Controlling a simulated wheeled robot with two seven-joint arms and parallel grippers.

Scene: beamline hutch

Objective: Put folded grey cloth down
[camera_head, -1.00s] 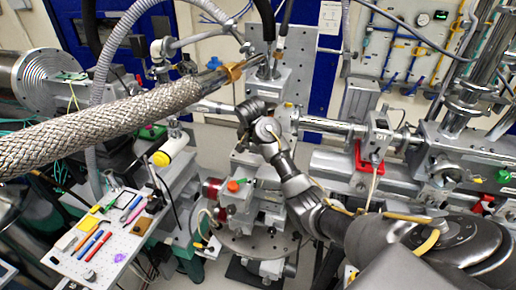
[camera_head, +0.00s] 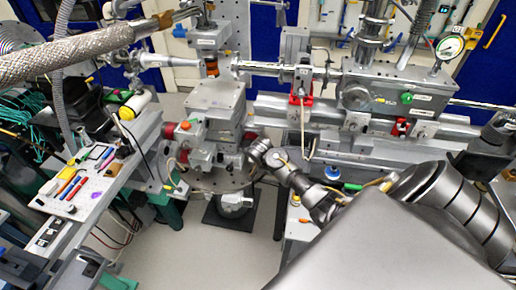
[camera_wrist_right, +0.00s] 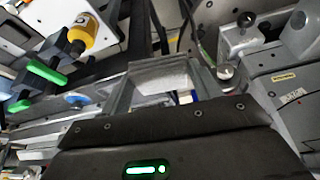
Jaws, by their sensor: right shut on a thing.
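The folded grey cloth (camera_wrist_right: 163,82) shows in the right wrist view as a pale grey, flat-edged piece between the two fingers. My right gripper (camera_wrist_right: 160,70) is shut on it. In the head view my right arm comes in from the lower right, and its wrist (camera_head: 270,156) is in front of the red and grey stage assembly (camera_head: 197,150). The fingers and the cloth cannot be made out clearly there. I cannot tell whether the cloth touches anything beneath it. My left gripper is not in view.
A perforated board (camera_head: 92,180) with pens and small tools stands at the left. A grey square plate (camera_head: 216,100) tops the middle stage. The beam pipe and rail (camera_head: 330,123) run across the right. A braided hose (camera_head: 70,58) hangs at upper left. The floor (camera_head: 215,250) shows bare in front.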

